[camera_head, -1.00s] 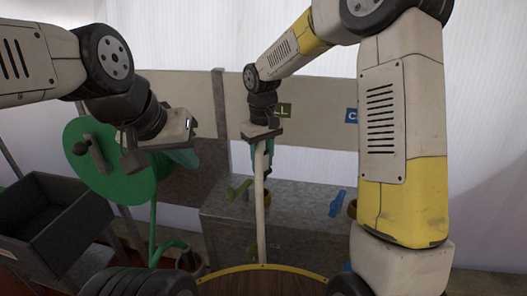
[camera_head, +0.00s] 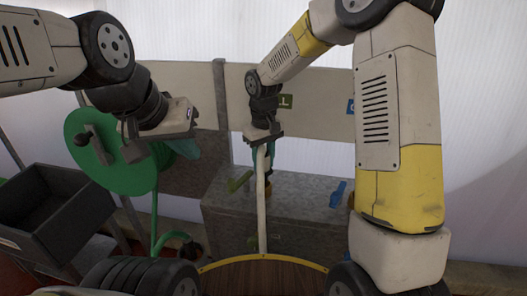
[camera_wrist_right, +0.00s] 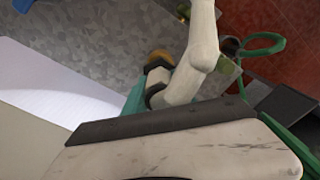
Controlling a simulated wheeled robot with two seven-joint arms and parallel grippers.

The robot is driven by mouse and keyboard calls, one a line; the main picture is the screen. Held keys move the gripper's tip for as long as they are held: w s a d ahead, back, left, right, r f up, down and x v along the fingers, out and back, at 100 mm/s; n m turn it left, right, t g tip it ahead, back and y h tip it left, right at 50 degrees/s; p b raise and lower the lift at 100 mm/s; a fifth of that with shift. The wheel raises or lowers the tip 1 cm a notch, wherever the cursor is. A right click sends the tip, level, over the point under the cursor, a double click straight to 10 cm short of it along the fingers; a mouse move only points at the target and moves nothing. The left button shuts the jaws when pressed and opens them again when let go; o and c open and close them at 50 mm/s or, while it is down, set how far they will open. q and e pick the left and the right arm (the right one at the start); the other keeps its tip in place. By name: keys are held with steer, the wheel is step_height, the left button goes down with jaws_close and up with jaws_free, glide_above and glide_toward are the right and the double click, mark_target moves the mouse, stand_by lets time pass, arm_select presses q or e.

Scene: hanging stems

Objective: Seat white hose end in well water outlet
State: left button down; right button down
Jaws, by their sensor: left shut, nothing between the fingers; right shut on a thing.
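The white hose (camera_head: 261,205) hangs down from my right gripper (camera_head: 270,152) in the head view. My right gripper is shut on it, above the grey metal box. In the right wrist view the white hose (camera_wrist_right: 196,62) runs close past the camera; its end is hidden. A brass outlet ring (camera_head: 268,189) sits on the box just under the gripper, beside a green lever (camera_head: 240,181). The ring also shows in the wrist view (camera_wrist_right: 158,60). I cannot tell whether the hose end touches it. My left gripper (camera_head: 190,150) is shut and empty, before the green reel.
A blue lever (camera_head: 338,193) stands on the box's right part. A green hose reel (camera_head: 95,165) is at the left, with a dark open bin (camera_head: 60,212) below it.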

mark_target(263, 174)
steer(key=shift+f, duration=2.2)
steer(key=shift+f, duration=0.25)
steer(key=c, duration=0.9)
jaws_free()
steer(key=shift+c, duration=0.2)
